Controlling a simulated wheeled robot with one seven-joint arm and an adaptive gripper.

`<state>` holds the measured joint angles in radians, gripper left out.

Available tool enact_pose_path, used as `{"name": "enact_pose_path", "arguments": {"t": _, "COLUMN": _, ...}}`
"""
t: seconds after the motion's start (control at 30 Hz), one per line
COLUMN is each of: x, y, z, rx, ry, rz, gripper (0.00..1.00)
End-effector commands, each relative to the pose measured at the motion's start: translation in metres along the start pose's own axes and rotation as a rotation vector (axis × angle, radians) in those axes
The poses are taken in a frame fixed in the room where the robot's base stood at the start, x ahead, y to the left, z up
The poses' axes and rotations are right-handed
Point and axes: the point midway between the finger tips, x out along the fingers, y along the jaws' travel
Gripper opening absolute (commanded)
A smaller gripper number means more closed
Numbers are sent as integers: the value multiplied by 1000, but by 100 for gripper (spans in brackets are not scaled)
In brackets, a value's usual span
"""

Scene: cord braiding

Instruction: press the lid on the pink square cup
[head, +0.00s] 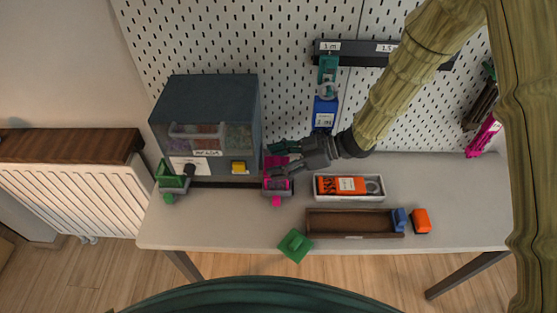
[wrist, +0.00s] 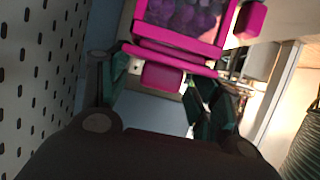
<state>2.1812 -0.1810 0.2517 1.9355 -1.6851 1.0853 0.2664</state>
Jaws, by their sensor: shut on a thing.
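A pink lid (head: 275,162) is at my gripper (head: 278,158), between the fingers. In the wrist view the lid (wrist: 165,55) lies along the cup's rim, and its knob (wrist: 162,76) is between the fingertips of my gripper (wrist: 160,88). My gripper is shut on the lid. I cannot tell whether the lid is fully seated.
A dark cabinet (head: 205,105) stands behind. A green cup (head: 172,182) is at the left. A green square piece (head: 295,245) is at the table's front edge. A white tray (head: 350,198), a brown tray (head: 350,226) and an orange block (head: 421,220) lie to the right.

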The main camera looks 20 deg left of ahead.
Motion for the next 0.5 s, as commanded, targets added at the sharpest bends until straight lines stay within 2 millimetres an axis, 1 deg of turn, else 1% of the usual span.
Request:
{"name": "enact_pose_path", "arguments": {"t": 0.3, "x": 2, "y": 0, "z": 5, "rx": 1, "ry": -1, "rz": 0, "gripper": 36}}
{"name": "enact_pose_path", "arguments": {"t": 0.43, "x": 2, "y": 0, "z": 5, "rx": 0, "ry": -1, "rz": 0, "gripper": 36}}
{"name": "enact_pose_path", "arguments": {"t": 0.47, "x": 2, "y": 0, "z": 5, "rx": 0, "ry": -1, "rz": 0, "gripper": 65}}
{"name": "enact_pose_path", "arguments": {"t": 0.5, "x": 2, "y": 0, "z": 5, "rx": 0, "ry": -1, "rz": 0, "gripper": 72}}
